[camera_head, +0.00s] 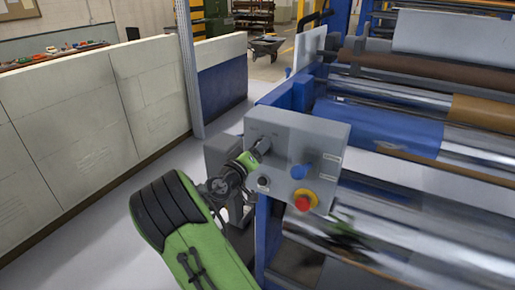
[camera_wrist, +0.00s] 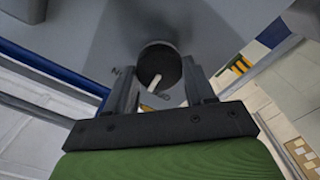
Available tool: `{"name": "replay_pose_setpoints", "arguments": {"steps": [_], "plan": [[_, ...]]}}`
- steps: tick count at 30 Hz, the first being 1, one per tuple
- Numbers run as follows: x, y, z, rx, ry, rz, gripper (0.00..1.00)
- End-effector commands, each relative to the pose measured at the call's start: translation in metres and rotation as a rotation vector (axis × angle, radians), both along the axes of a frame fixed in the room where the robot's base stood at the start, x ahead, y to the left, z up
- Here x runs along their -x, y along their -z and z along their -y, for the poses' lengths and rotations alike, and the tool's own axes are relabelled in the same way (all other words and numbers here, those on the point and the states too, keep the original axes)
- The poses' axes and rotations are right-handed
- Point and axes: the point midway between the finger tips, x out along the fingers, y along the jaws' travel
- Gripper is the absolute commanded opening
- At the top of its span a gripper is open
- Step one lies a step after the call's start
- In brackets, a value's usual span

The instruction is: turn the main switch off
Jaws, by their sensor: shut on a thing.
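The main switch (camera_head: 263,145) is a dark round knob at the upper left of a grey control panel (camera_head: 325,131) in the head view. My gripper (camera_head: 251,155) is at this knob. In the wrist view the knob (camera_wrist: 155,62) is dark with a pale pointer mark on it, which lies at a slant. The two fingers of my gripper (camera_wrist: 159,85) stand on either side of the knob and are shut on it. My gripper hides part of the knob's surroundings in the head view, and the panel lettering is too small to read.
A blue knob (camera_head: 300,171), a red button (camera_head: 303,203) on a yellow ring and a small dark button (camera_head: 263,183) sit on the same panel. Shiny rollers (camera_head: 430,225) lie to the right. A pale low wall (camera_head: 65,135) stands left, with clear floor between.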

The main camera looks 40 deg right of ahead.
Motion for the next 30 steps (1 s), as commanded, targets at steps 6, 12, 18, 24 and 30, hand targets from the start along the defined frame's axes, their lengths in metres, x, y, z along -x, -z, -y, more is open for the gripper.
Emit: {"name": "replay_pose_setpoints", "arguments": {"steps": [6, 12, 18, 24, 30], "plan": [[-0.0011, -0.0006, -0.0009, 0.064, -0.001, -0.184, 0.23], [-0.0013, 0.0000, -0.0009, 0.113, -0.001, -0.323, 0.23], [-0.0013, 0.0005, -0.0008, 0.148, -0.001, -0.417, 0.23], [-0.0015, 0.0017, -0.0009, 0.166, -0.002, -0.468, 0.23], [-0.0016, 0.0023, -0.0011, 0.172, -0.002, -0.484, 0.23]]}}
